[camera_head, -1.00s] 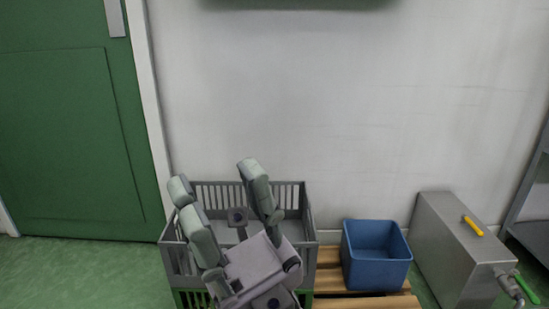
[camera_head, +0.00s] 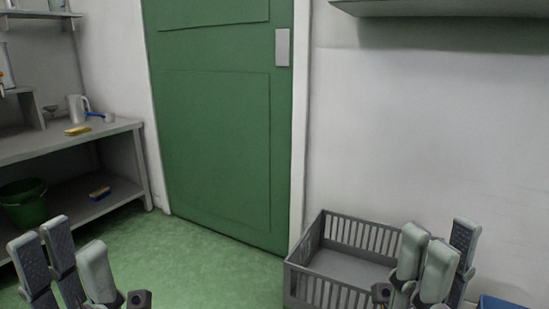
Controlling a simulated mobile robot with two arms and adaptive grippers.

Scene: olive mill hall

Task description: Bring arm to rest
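My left gripper (camera_head: 72,262) is at the lower left, its grey fingers pointing up and spread apart with nothing between them. My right gripper (camera_head: 438,255) is at the lower right, in front of the grey crate's right side. Its fingers also point up, look apart and hold nothing that I can see. Most of both arms is below the picture edge.
A grey slatted crate (camera_head: 305,285) stands by the wall, looking empty where visible. A blue bin (camera_head: 500,303) barely shows beyond it. A green door (camera_head: 215,150) and open green floor (camera_head: 205,262) lie between the grippers. A workbench (camera_head: 75,143) stands left.

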